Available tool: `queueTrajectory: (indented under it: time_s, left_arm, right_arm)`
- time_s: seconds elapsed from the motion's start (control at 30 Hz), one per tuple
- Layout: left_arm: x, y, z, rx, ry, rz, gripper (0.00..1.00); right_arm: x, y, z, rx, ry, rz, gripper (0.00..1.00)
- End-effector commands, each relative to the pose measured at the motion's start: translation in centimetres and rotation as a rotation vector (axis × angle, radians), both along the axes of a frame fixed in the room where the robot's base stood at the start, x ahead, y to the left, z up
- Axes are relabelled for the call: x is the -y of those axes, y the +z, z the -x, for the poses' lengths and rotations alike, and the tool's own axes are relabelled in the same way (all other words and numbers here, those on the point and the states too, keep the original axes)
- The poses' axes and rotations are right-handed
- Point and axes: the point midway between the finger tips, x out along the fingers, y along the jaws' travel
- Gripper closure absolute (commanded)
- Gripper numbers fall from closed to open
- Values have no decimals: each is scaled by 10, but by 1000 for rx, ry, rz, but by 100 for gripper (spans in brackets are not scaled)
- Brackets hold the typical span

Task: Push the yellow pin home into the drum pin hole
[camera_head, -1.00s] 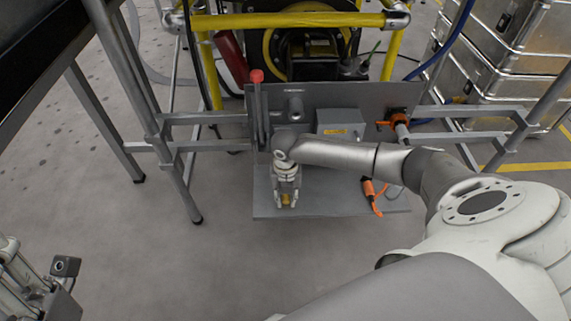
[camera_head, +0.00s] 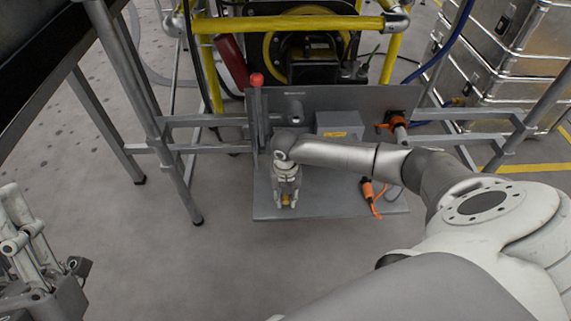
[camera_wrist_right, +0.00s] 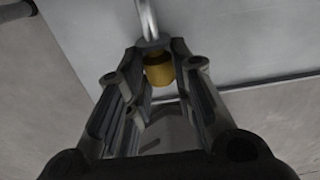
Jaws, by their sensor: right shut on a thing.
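The yellow pin (camera_head: 286,200) shows as a small yellow patch at the tips of my right gripper (camera_head: 286,203), low over the grey plate. In the right wrist view the yellow end of the pin (camera_wrist_right: 159,70) sits between the far ends of the fingers of my right gripper (camera_wrist_right: 155,75), which are shut on it. A bright metal rod extends beyond it there. I cannot make out the drum pin hole in either view. My left gripper (camera_head: 70,275) is at the lower left edge, partly cut off, away from the plate; its jaw opening is unclear.
The grey plate (camera_head: 335,205) has an upright back panel (camera_head: 360,97) with a grey box (camera_head: 340,125). A red-topped lever (camera_head: 257,100) stands left of my right gripper. Orange connectors (camera_head: 372,195) lie to the right. Metal frame legs flank the plate; the floor in front is clear.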

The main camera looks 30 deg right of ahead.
Motion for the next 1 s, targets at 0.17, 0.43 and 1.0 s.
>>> queueTrajectory:
  time_s: [0.17, 0.43, 1.0]
  left_arm:
    - [2, -5, -9, -56, 4, -18, 75]
    - [4, -14, -22, -140, 8, -44, 75]
    - [6, -39, -46, -323, 18, -97, 75]
  right_arm:
    - [0, 3, 0, 0, 0, 0, 100]
    - [0, 6, 0, 0, 0, 0, 100]
    - [0, 13, 0, 0, 0, 0, 100]
